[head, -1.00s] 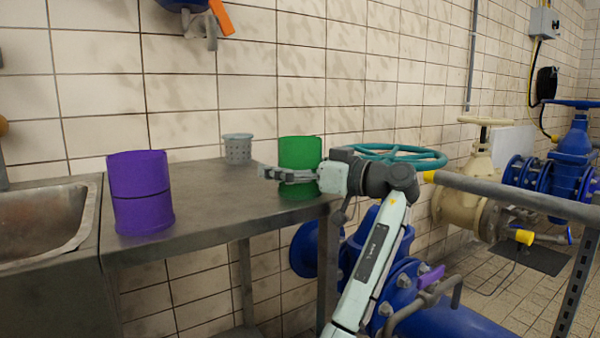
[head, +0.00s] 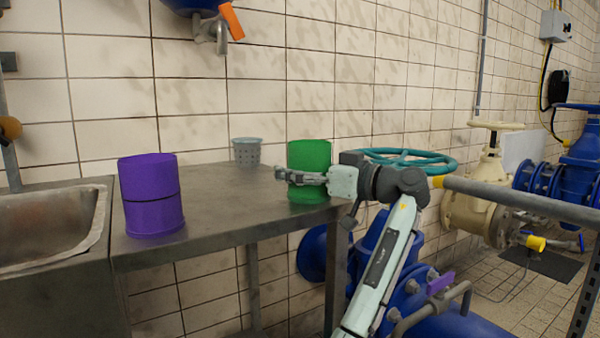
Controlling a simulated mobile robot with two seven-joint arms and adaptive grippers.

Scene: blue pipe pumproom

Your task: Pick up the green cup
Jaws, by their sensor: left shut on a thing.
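The green cup (head: 310,155) stands upright at the right end of the steel table, near the tiled wall. My left gripper (head: 283,174) lies sideways across the cup's middle and is shut on it. Its fingers cover a band of the cup's near side; the far side of the grip is hidden. The cup looks level, and its lower part shows below the fingers at the table top. I cannot tell whether its base touches the table. My right gripper is not in view.
The steel table (head: 215,200) holds a purple cup (head: 150,193) at front left and a grey perforated cup (head: 246,152) at the back. A sink (head: 98,215) adjoins on the left. Blue pipes (head: 440,318), a teal handwheel (head: 408,160) and a grey rail (head: 510,198) crowd the right.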

